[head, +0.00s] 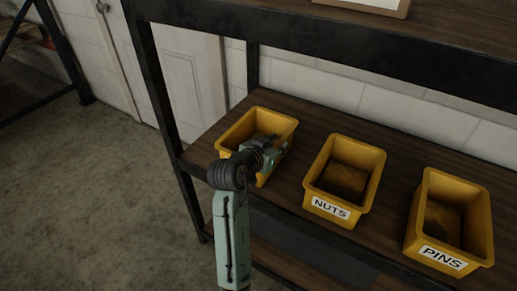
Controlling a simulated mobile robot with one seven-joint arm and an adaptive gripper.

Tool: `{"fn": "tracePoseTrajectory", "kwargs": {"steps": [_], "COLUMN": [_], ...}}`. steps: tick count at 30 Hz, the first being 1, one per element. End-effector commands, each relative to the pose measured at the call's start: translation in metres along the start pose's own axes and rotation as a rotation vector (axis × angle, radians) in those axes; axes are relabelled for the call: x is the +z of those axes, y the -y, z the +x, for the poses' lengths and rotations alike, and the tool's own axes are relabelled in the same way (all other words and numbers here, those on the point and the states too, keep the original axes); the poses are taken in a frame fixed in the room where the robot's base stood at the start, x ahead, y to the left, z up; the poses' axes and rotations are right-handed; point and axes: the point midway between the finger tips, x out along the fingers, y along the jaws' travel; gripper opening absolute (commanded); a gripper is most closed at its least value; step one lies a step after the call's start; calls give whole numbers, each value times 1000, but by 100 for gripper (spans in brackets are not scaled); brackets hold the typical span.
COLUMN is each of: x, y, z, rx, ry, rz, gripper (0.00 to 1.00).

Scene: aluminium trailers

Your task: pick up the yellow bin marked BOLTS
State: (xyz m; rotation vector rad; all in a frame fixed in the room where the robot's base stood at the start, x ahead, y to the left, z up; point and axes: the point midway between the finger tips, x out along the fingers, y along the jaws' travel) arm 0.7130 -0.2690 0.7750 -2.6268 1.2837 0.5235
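Three yellow bins stand in a row on a dark wooden shelf (312,128). The leftmost bin (236,133) is partly covered by my arm, and its front label is hidden, so I cannot read its marking. The middle bin (363,157) is labelled NUTS and the right bin (478,215) is labelled PINS. No BOLTS label shows. My gripper (276,148) is at the leftmost bin, over its front right part. Its fingers are too small and partly hidden to tell whether they are open or touching the bin.
A black metal post (160,95) stands at the shelf's left end. An upper shelf (350,50) runs above the bins. A white block wall (400,100) and a door (190,70) are behind. Open concrete floor (90,190) lies to the left.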

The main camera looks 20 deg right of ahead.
Motion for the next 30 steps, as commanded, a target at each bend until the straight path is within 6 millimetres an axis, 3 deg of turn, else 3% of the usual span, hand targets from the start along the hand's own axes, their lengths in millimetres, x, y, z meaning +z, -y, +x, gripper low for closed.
{"fn": "tracePoseTrajectory", "kwargs": {"steps": [9, 21, 30], "x": [0, 0, 0], "y": [0, 0, 0], "z": [7, 7, 6], "rx": [-1, -1, -1], "ry": [-1, 0, 0], "rz": [0, 0, 0], "gripper": [27, 0, 0]}}
